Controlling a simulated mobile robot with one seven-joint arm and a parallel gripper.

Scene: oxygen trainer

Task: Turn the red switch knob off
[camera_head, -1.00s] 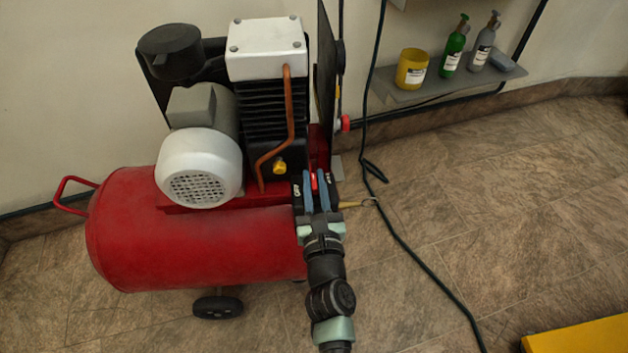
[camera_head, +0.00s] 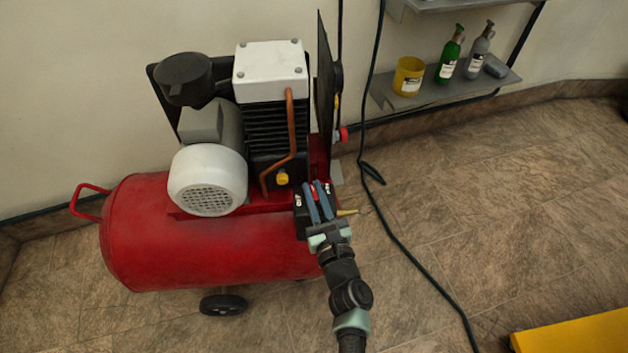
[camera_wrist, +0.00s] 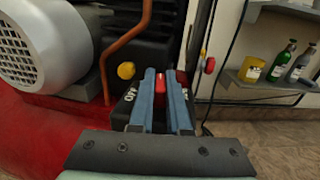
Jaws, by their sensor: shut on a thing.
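The red switch knob (camera_wrist: 160,87) shows between the blue fingers of my gripper (camera_wrist: 162,80) in the wrist view. It sits on a black switch box (camera_wrist: 120,114) with white lettering on the red compressor. In the head view the knob (camera_head: 317,193) is a small red patch between the fingertips, and my gripper (camera_head: 318,195) reaches up to it from below. The fingers are shut on the knob. They are tilted to the left in the head view. Much of the knob and part of the lettering are hidden by the fingers.
The red compressor tank (camera_head: 200,245) fills the left, with a white motor (camera_head: 208,180) and copper pipe (camera_head: 291,125) close to my gripper. A dark cable (camera_head: 405,250) runs over the floor at right. A shelf (camera_head: 440,92) holds a yellow cup and bottles.

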